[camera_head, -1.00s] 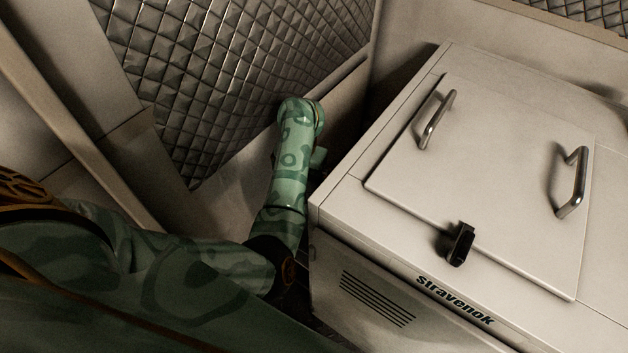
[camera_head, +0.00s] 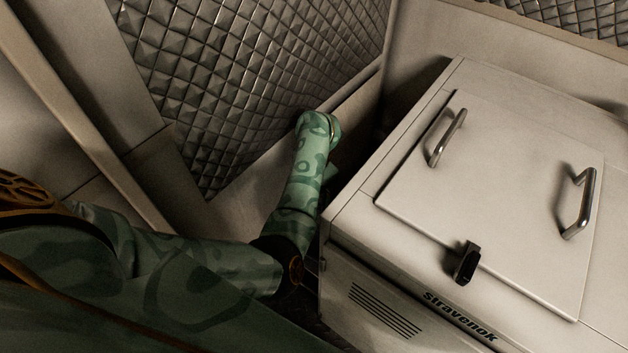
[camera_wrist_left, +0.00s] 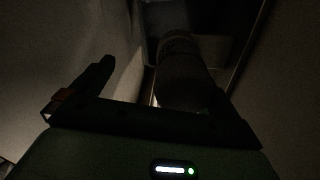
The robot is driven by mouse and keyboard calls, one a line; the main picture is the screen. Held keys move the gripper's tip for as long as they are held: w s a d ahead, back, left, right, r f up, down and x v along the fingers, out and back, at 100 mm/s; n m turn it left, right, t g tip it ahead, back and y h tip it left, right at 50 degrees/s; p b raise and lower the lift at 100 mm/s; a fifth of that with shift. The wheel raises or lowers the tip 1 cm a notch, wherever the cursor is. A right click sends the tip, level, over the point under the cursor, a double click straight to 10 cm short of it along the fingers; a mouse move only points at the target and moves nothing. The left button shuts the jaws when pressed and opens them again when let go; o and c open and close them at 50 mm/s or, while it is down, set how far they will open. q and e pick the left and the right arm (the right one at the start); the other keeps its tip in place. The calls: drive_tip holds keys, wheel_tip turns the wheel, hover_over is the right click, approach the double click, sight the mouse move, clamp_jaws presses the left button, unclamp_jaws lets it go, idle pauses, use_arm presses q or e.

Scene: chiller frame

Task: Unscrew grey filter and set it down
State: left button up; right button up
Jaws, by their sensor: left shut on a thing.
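In the left wrist view, a dark cylinder (camera_wrist_left: 182,82), which looks like the filter, stands out in front of my left gripper (camera_wrist_left: 152,88). The view is very dark, so its grey colour and its thread do not show. One finger shows clearly to its left; the other is mostly lost in the dark by the cylinder. The left gripper is shut on the cylinder. In the head view my left arm reaches down into the gap beside the chiller (camera_head: 480,215), and its gripper and the filter are hidden there. My right gripper is in neither view.
The chiller's lid has two metal handles (camera_head: 578,205) and a black latch (camera_head: 466,263). A quilted metal wall panel (camera_head: 260,75) stands behind my left arm. The gap between wall and chiller is narrow. The chiller's lid is otherwise bare.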

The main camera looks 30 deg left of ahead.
use_arm(q)
drive_tip(key=d+m+p, duration=0.1)
drive_tip(key=d+m, duration=0.2)
drive_tip(key=shift+d+h, duration=0.3)
drive_tip(key=shift+d, duration=0.1)
drive_tip(key=shift+c, duration=1)
drive_tip(key=m, duration=0.1)
drive_tip(key=m+p, duration=0.1)
drive_tip(key=m, duration=0.2)
drive_tip(key=shift+w+d+f+p, duration=0.1)
drive_tip(key=shift+w+d+p, duration=0.2)
drive_tip(key=shift+p, duration=0.1)
drive_tip(key=shift+w+d+m, duration=0.1)
drive_tip(key=shift+w+m, duration=0.15)
drive_tip(key=shift+m, duration=0.75)
drive_tip(key=c, duration=1.1)
